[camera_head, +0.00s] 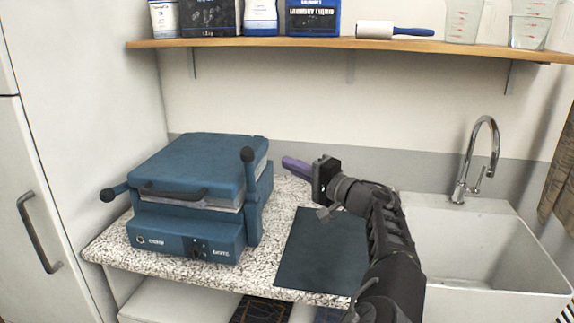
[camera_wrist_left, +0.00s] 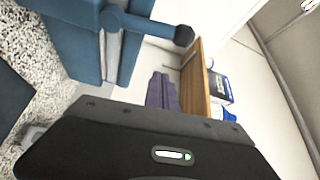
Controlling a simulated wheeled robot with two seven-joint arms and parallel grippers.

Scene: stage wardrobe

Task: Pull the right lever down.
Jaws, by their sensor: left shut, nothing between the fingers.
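The blue press (camera_head: 190,160) stands on the speckled counter with its lid closed. Its right lever (camera_head: 250,178) stands upright with a black ball knob (camera_head: 248,154) on top. The left lever (camera_head: 122,190) is tilted down, its knob out to the left. My left gripper (camera_head: 288,162), with purple fingers, is shut and empty, to the right of the right lever's knob and apart from it. In the left wrist view the purple fingers (camera_wrist_left: 162,88) show below the knob (camera_wrist_left: 184,35), not touching it. My right gripper is not in view.
A dark flat mat (camera_head: 320,250) lies on the counter (camera_head: 270,215) right of the press. A sink (camera_head: 480,250) with a tap (camera_head: 485,150) is at the right. A wooden shelf (camera_head: 340,46) with bottles and boxes runs above. A fridge (camera_head: 50,150) stands at the left.

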